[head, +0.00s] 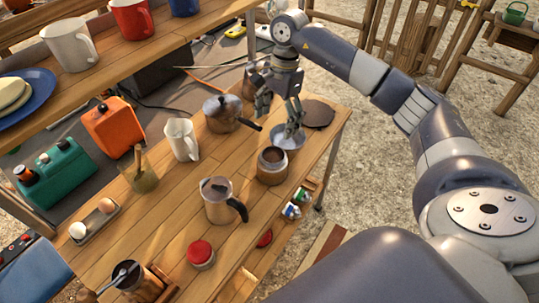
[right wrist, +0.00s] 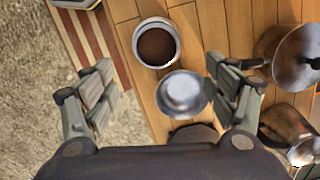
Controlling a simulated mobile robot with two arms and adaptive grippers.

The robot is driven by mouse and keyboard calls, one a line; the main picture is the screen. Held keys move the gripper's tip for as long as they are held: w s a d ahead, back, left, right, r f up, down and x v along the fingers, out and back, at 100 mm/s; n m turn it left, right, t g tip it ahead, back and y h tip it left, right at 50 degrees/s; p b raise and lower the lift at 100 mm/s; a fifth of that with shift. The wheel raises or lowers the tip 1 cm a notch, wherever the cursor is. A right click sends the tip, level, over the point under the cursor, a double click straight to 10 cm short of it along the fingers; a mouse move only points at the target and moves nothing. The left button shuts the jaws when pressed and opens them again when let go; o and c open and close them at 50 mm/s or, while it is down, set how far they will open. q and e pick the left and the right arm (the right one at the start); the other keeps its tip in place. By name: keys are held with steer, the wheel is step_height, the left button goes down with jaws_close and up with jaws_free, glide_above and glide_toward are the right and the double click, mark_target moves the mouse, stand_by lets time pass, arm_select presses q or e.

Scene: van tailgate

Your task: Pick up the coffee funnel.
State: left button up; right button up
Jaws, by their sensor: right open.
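The coffee funnel (head: 288,140) is a small silvery dish-shaped piece near the right edge of the wooden tailgate table, partly hidden by my gripper in the head view. In the right wrist view the funnel (right wrist: 182,94) shows from above, between my fingers but closer to the right-hand one. My right gripper (head: 279,120) is over the funnel, pointing down. Its fingers (right wrist: 160,68) are spread wide in the right wrist view, with nothing held. My left gripper is not in view.
An open pot base with brown coffee (head: 272,165) stands close beside the funnel. A lidded metal pan (head: 223,112), a dark round mat (head: 318,114), a white pitcher (head: 182,140) and a moka pot (head: 218,200) are nearby. A shelf with mugs (head: 70,46) is upper left.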

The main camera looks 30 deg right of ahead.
steer(key=p, duration=0.1)
glide_toward(273, 159)
steer(key=shift+w+f, duration=0.15)
steer(key=shift+f, duration=0.15)
steer(key=f+p, duration=0.1)
steer(key=f, duration=0.1)
steer(key=a+f+p, duration=0.1)
steer(key=f+p, duration=0.1)
steer(key=shift+f, duration=0.3)
steer(key=shift+d+f, duration=0.1)
steer(key=shift+f, duration=0.25)
steer(key=c, duration=1.1)
